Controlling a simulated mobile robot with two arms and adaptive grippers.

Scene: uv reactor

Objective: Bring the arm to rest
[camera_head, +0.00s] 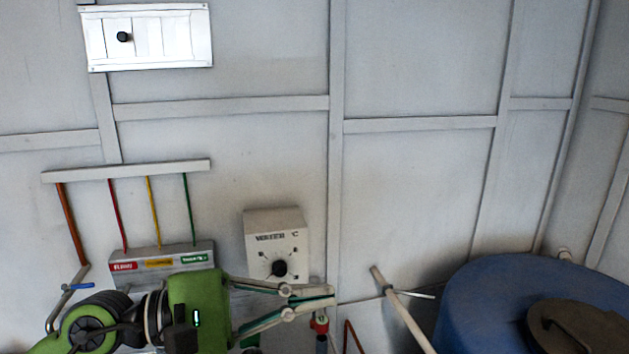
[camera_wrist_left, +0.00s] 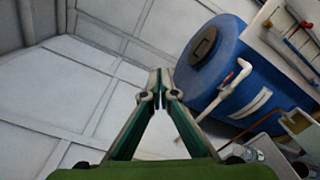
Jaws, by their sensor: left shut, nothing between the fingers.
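My left arm comes in at the lower left of the head view, with a green wrist. My left gripper (camera_head: 331,294) points right, in front of the panelled wall below a white dial box. Its fingertips are together with nothing between them. In the left wrist view the left gripper (camera_wrist_left: 160,75) also shows shut and empty, its fingers meeting in a point. My right gripper is in neither view.
The white dial box (camera_head: 277,243) with a black knob is just above the gripper. A grey box with coloured labels (camera_head: 160,263) is behind the wrist. A blue tank (camera_head: 480,290) stands at right, with a pale pipe (camera_head: 402,312) beside it. A switch panel (camera_head: 147,37) is high at left.

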